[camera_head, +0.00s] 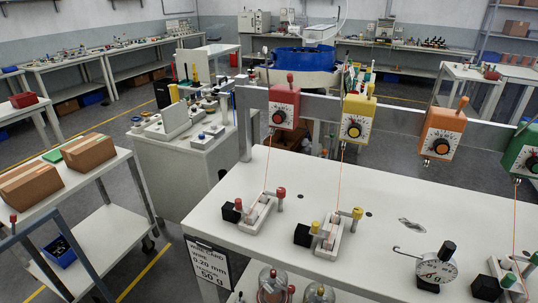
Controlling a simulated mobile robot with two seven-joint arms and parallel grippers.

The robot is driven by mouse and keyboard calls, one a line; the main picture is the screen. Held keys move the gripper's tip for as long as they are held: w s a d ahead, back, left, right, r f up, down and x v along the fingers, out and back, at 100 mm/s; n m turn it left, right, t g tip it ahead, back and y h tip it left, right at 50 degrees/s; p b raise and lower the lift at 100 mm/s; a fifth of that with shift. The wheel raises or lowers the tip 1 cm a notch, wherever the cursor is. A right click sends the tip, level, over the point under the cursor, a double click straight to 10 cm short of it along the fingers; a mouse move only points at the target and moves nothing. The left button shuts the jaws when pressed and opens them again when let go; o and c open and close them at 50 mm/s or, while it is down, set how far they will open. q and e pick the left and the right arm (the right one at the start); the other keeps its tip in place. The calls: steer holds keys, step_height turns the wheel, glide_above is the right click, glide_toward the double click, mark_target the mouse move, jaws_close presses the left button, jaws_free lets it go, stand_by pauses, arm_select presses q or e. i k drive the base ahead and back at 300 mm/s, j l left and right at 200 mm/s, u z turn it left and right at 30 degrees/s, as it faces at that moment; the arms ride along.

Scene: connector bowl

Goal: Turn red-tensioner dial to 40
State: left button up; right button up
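The red tensioner (290,101) hangs on a grey rail above the white table, at the left of a row of coloured tensioners. Its dark dial with a red centre (278,117) faces me; its setting is too small to read. An orange wire (266,170) runs down from it to a white fixture with a red knob (258,211) on the table. Neither of my grippers is in view.
Yellow (355,118), orange (440,134) and green (519,153) tensioners share the rail (394,117). A round gauge with a hook (436,268) lies on the table (345,185). A card reading 0.20 mm and 50 g (207,264) hangs at its front edge. The table's middle is mostly clear.

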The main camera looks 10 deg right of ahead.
mark_target(279, 117)
steer(key=k+l+u, duration=0.15)
steer(key=u, duration=0.25)
steer(key=k+l+u, duration=0.15)
steer(key=u, duration=0.25)
steer(key=l, duration=0.1)
